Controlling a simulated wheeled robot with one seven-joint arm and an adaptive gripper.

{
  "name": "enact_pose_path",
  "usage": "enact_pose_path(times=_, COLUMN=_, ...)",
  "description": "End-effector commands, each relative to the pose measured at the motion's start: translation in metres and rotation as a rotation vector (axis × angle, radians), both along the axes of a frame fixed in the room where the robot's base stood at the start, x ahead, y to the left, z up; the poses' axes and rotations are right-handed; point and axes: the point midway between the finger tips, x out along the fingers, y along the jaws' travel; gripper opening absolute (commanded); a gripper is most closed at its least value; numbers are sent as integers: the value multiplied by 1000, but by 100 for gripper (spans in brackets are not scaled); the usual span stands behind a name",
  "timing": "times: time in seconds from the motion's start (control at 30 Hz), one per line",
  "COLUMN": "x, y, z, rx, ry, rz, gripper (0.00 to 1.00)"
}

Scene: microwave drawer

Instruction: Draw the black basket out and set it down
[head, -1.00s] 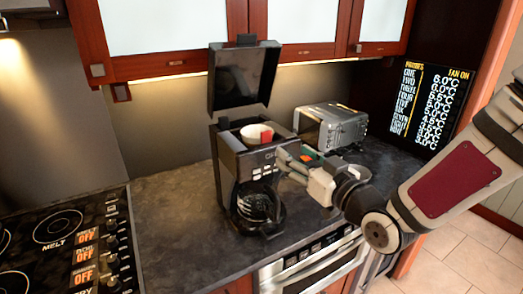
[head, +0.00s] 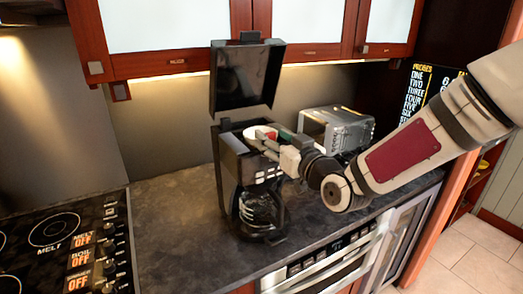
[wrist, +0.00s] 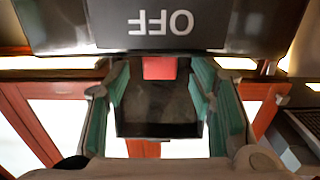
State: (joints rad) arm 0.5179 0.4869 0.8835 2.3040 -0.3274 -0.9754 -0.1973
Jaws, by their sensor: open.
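The coffee maker (head: 236,160) stands on the counter with its black lid (head: 245,75) raised. A round white insert (head: 256,131) with a red part (head: 271,135) shows in its open top; the black basket's own walls are hard to make out. My gripper (head: 274,148) is open at the front upper edge of the machine. In the wrist view, which is upside down, my green-padded fingers (wrist: 162,80) stand apart on either side of the red piece (wrist: 159,68), beside the OFF panel (wrist: 165,22). I cannot tell whether they touch it. The glass carafe (head: 258,210) sits below.
A grey toaster oven (head: 337,128) stands behind my gripper on the right. Cabinets (head: 310,30) hang above, near the raised lid. A stove (head: 60,240) is at the left. The dark counter (head: 172,225) is clear left of the coffee maker.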

Motion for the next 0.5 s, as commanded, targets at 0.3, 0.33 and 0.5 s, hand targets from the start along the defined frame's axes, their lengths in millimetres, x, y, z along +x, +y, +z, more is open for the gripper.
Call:
enact_pose_path(times=0.3, x=0, y=0, z=0, rx=0, ry=0, rz=0, gripper=23)
enact_pose_path(times=0.33, x=0, y=0, z=0, rx=0, ry=0, rz=0, gripper=16)
enact_pose_path(times=0.5, x=0, y=0, z=0, rx=1, ry=-1, rz=0, gripper=0)
